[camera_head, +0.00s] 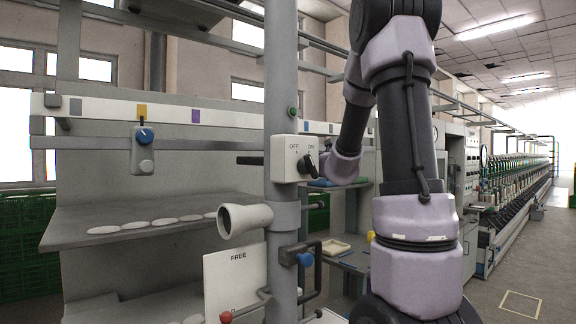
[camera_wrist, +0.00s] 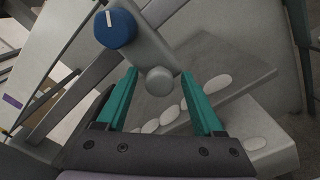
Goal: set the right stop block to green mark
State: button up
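A grey stop block (camera_head: 144,157) with a blue knob (camera_head: 145,136) hangs on the machine's rail, just below a yellow mark (camera_head: 141,110). A purple mark (camera_head: 195,116) is farther right on the strip. I cannot make out a green mark on the strip; the post and my arm hide part of it. In the wrist view, the blue knob (camera_wrist: 115,28) shows at upper left, and the block's round grey lower end (camera_wrist: 159,80) appears between the fingertips. My gripper (camera_wrist: 159,74) has its teal fingers spread, with no visible contact. In the head view its fingers are not clearly visible.
A grey post (camera_head: 281,70) carries an OFF/ON switch box (camera_head: 290,158) close to my arm. A pale funnel-like spout (camera_head: 243,220) sticks out left. A shelf (camera_head: 100,240) with several white discs lies below the rail.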

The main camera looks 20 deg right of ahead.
jog(key=shift+s, duration=0.1)
jog(key=v, duration=1)
jog(key=shift+s, duration=0.3)
jog(key=shift+d, duration=0.15)
